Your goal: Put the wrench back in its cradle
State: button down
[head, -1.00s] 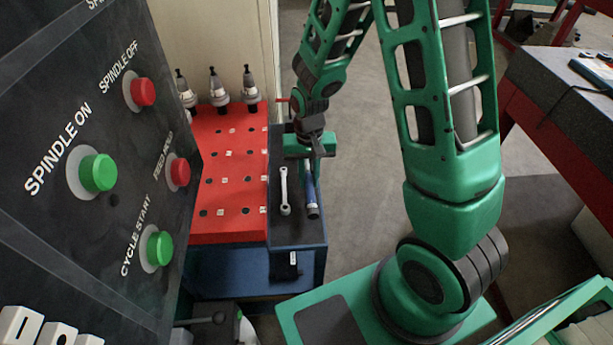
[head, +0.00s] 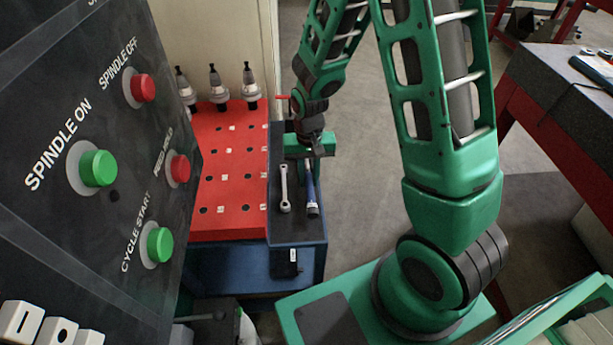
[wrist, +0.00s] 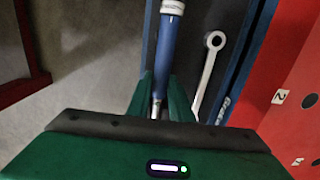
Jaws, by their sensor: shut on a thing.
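A blue-handled wrench (head: 310,190) with a pale end and a thin metal shaft lies along the dark top of the tool cart. It also shows in the wrist view (wrist: 166,55), where its shaft runs down between my fingers. My gripper (wrist: 158,100) is shut on this shaft; its body hides the far end of the tool. In the head view my gripper (head: 309,155) is low over the cart top. I cannot tell whether the wrench touches the surface. No cradle can be clearly made out.
A silver ring spanner (head: 285,188) lies close beside the wrench, also in the wrist view (wrist: 208,70). A red rack (head: 228,225) with holes and several tool holders (head: 250,88) adjoins the cart. A control panel (head: 60,130) fills the left. Grey floor (head: 370,140) is open right of the cart.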

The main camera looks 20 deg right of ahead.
jog(key=c, duration=1.5)
grip_release()
jog(key=shift+f, duration=0.1)
jog(key=r, duration=1)
jog(key=shift+w+r, duration=0.25)
jog(key=shift+r, duration=0.15)
jog(key=shift+d, duration=0.15)
